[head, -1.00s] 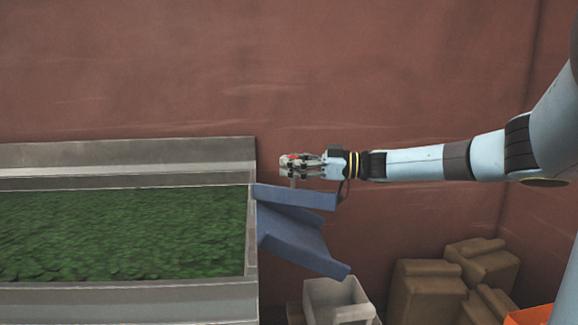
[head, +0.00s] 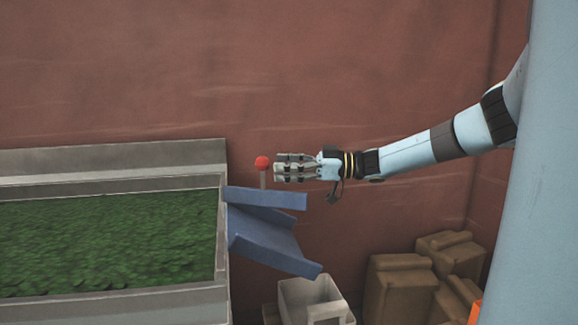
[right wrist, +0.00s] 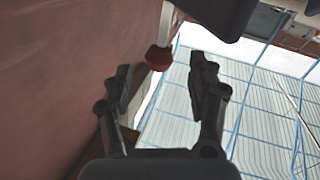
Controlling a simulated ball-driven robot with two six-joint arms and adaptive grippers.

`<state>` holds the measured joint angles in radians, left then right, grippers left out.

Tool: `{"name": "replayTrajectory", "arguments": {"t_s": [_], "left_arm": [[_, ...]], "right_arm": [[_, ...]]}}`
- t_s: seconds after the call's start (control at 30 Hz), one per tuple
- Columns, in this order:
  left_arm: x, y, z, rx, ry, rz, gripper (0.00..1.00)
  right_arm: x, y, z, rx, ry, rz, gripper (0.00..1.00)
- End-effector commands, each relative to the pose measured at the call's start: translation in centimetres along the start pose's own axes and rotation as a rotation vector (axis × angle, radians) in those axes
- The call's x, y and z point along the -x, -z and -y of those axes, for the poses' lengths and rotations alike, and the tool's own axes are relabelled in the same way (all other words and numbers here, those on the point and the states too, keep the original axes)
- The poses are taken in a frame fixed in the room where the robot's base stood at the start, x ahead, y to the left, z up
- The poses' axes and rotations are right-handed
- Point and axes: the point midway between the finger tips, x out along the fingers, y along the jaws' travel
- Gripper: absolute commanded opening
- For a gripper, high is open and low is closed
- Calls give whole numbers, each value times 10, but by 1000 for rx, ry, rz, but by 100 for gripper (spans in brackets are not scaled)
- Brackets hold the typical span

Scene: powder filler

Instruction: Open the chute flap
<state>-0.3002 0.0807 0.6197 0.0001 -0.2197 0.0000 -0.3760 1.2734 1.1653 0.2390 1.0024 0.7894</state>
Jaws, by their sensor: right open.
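A blue chute (head: 270,240) slopes down from the right end of the metal trough. A lever with a red ball knob (head: 262,162) on a short pale stem stands at its upper edge. My right gripper (head: 277,168) is just right of the knob in the head view, fingers pointing left at it. In the right wrist view the red knob (right wrist: 158,58) lies ahead of the open, empty fingers (right wrist: 164,75), with a gap to it. A flap cannot be told apart from the chute. My left gripper is not in view.
The trough (head: 110,158) holds green material. A white open container (head: 312,300) stands below the chute's lower end. Brown sacks (head: 400,290) are stacked to its right. The reddish wall (head: 300,70) is behind.

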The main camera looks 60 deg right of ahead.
Motion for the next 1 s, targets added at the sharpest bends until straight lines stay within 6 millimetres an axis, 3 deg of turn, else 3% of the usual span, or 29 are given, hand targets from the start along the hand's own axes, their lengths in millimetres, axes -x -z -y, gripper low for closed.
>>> {"name": "replayTrajectory", "arguments": {"t_s": [0.2,0.4,1.0], "left_arm": [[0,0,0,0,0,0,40],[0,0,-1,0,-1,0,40],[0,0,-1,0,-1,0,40]], "right_arm": [[35,-2,1,-2,4,10,58],[56,-2,1,-1,3,8,58],[66,-1,0,0,-2,0,58]]}}
